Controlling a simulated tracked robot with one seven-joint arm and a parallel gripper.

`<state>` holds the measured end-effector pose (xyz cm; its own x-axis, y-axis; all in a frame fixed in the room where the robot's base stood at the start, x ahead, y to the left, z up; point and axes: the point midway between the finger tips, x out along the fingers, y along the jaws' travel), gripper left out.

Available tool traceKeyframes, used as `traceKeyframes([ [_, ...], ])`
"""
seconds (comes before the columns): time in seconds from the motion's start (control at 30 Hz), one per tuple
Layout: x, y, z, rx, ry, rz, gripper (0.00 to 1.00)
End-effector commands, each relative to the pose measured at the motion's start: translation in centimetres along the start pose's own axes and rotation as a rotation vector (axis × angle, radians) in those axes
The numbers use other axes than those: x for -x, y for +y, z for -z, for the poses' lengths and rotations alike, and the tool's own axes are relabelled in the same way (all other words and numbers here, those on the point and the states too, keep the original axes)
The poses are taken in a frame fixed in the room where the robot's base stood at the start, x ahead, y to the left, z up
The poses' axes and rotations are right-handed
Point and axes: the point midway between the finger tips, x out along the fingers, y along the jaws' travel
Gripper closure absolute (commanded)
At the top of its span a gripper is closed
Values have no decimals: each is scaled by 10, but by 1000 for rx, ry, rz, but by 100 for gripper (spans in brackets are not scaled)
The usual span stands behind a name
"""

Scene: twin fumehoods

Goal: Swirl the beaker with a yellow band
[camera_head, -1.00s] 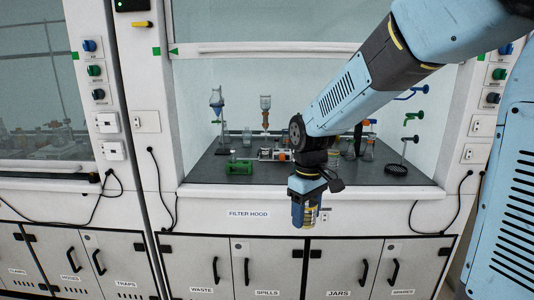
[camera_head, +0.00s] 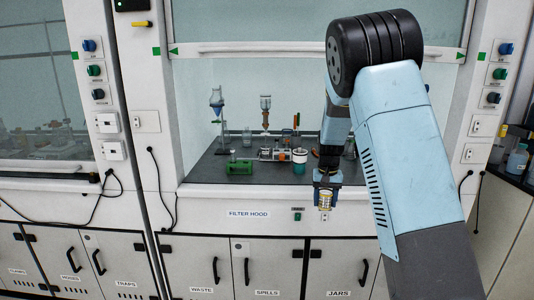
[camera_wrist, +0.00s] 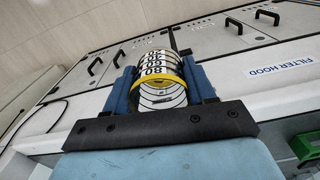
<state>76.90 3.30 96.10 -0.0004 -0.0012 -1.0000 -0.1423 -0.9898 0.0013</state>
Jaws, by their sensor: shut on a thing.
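The beaker with a yellow band (camera_wrist: 158,86) is between the two blue fingers of my gripper (camera_wrist: 160,92) in the wrist view. It is clear, with black and white number markings, and the yellow band runs around its near end. In the head view my gripper (camera_head: 326,190) is shut on the beaker (camera_head: 325,201) and holds it in the air in front of the filter hood's front edge, right of the FILTER HOOD label. The fingers cover its sides, and I cannot tell whether it contains anything.
The dark hood worktop (camera_head: 210,171) lies behind the gripper. The raised sash (camera_head: 260,49) crosses above. Cabinet doors (camera_head: 205,265) are below.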

Motion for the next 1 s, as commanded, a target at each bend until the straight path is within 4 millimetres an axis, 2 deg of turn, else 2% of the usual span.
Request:
traceKeyframes([
  [0.1, -11, 12, 21, -74, 0, -1, 77],
  [0.27, -20, 23, 37, -135, 0, -1, 77],
  [0.3, -20, 19, 39, -142, 0, 0, 77],
  [0.4, -21, -24, 35, -149, 1, 3, 77],
  [0.43, -21, -11, 38, -162, 1, 1, 77],
  [0.5, -22, 31, 44, -171, 1, -1, 77],
  [0.53, -22, 31, 44, -165, 0, 1, 77],
  [0.57, -22, 15, 41, -155, 0, 3, 77],
  [0.6, -22, -12, 37, -145, 0, 4, 77],
  [0.63, -21, -24, 35, -147, 0, 3, 77],
  [0.67, -21, -18, 36, -157, 1, 2, 77],
  [0.73, -22, 27, 42, -172, 1, -2, 77],
  [0.77, -22, 33, 43, -167, 0, 0, 77],
  [0.87, -22, -22, 36, -146, 0, 4, 77],
  [0.9, -22, -17, 36, -156, 0, 2, 77],
  [0.97, -22, 22, 42, -171, 0, -2, 77],
  [1.0, -22, 34, 43, -168, 0, 0, 77],
])
